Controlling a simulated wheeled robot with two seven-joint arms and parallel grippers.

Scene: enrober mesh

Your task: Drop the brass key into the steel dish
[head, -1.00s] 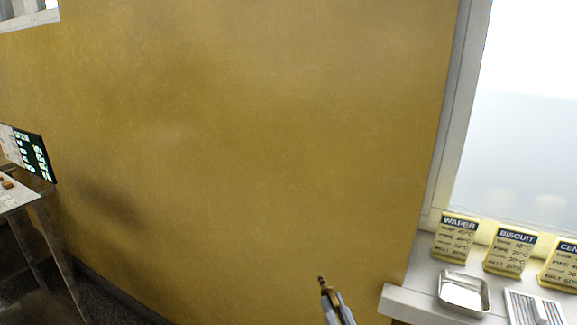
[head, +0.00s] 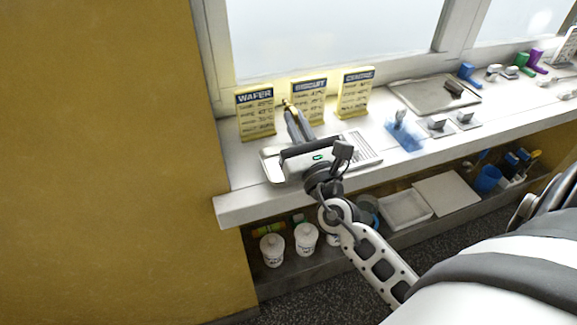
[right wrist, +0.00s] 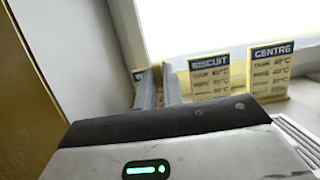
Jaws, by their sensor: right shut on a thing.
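My right gripper (head: 290,112) is shut on the brass key (head: 287,103), which shows as a small brass tip at the ends of the fingers. The fingers point toward the window, in front of the gap between the WAFER and BISCUIT cards. The gripper's height above the dish is hard to judge. My left gripper is not in view.
Yellow cards stand behind the dish: WAFER (head: 256,114), BISCUIT (head: 317,88) and CENTRE (head: 355,95). A ribbed white plate (head: 362,147) lies right of the dish. A grey tray (head: 425,93) and blue object (head: 404,132) are further right. White tubs (head: 306,238) stand on the shelf below.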

